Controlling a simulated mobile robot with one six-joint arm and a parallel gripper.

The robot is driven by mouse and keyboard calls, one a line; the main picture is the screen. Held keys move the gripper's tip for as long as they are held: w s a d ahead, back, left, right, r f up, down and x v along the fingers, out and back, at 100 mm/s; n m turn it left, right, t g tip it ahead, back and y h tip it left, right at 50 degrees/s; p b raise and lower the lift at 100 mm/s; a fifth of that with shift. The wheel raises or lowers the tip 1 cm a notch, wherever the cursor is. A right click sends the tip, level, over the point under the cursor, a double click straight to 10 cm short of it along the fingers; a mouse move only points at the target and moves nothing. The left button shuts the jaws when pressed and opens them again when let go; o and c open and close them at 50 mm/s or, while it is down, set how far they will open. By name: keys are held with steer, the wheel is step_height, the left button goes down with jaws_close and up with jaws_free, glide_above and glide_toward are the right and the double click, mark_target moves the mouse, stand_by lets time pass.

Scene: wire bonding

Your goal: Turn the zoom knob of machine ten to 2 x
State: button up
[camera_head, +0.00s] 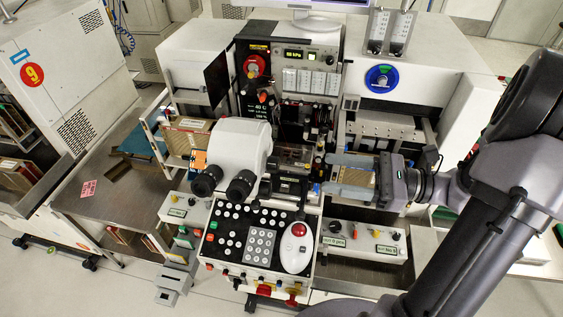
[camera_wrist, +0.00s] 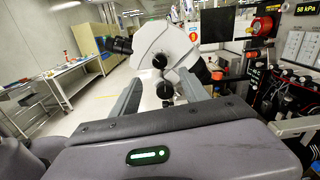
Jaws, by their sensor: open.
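The white microscope (camera_head: 243,145) of the machine in front of me has two black eyepieces (camera_head: 207,181). I cannot read any zoom marks. My gripper (camera_head: 326,174) is open, to the right of the microscope, its fingers pointing left toward it. In the wrist view my gripper (camera_wrist: 160,88) has one finger on each side of the lower knob in the picture; contact is not visible.
A control panel (camera_head: 225,245) with buttons and a white mouse-like unit (camera_head: 297,247) stands below the microscope. A round blue and green sign (camera_head: 381,78) is on the machine. The neighbouring machine at left bears a red 9 sign (camera_head: 33,74). Black bonding parts (camera_head: 290,180) crowd the space left of my fingers.

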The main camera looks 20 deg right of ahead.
mark_target(279, 165)
steer(key=b+x, duration=0.1)
steer(key=x, duration=1)
steer(key=shift+a, duration=0.1)
jaws_close()
